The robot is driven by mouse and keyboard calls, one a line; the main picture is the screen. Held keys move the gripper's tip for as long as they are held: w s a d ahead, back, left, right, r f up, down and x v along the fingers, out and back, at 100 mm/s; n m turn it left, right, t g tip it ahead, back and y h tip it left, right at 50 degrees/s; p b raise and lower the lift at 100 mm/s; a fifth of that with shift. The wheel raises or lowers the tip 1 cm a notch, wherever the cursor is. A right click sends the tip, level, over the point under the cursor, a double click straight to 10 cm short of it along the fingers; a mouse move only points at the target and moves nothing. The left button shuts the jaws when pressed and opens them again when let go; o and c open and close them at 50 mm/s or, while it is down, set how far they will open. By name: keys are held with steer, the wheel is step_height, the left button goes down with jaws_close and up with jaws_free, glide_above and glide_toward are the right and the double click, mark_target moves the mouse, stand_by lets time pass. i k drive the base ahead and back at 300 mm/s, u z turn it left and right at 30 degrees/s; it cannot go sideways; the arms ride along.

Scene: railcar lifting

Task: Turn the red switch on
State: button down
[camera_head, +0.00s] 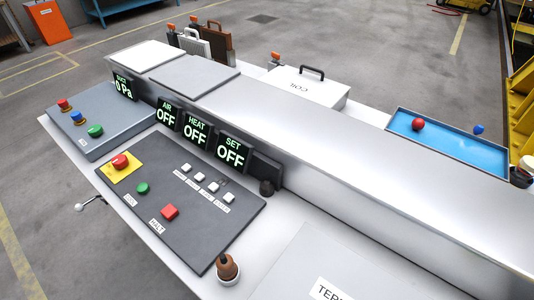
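Several red controls show on the console, and I cannot tell which is the red switch. A small red knob (64,104) stands at the back left of the grey left panel (118,122), beside a blue knob (77,118) and a green knob (95,131). A red mushroom button (120,161) sits on a yellow plate on the dark panel (188,222). A square red button (170,212) lies nearer, by a label that seems to read HALT. The AIR display (166,115), HEAT display (197,131) and SET display (231,151) read OFF. My gripper is not in view.
White switches (200,177) and a green button (142,188) share the dark panel. A raised silver ledge (330,140) runs behind. A blue tray (470,150) with a red ball (417,124) is at right.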

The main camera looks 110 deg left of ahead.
mark_target(119, 161)
steer(key=z, duration=0.15)
steer(key=i, duration=0.1)
steer(key=u, duration=2.5)
steer(key=i, duration=0.2)
steer(key=u, duration=1.8)
steer(key=k, duration=0.9)
steer(key=u, duration=0.2)
steer(key=i, duration=0.8)
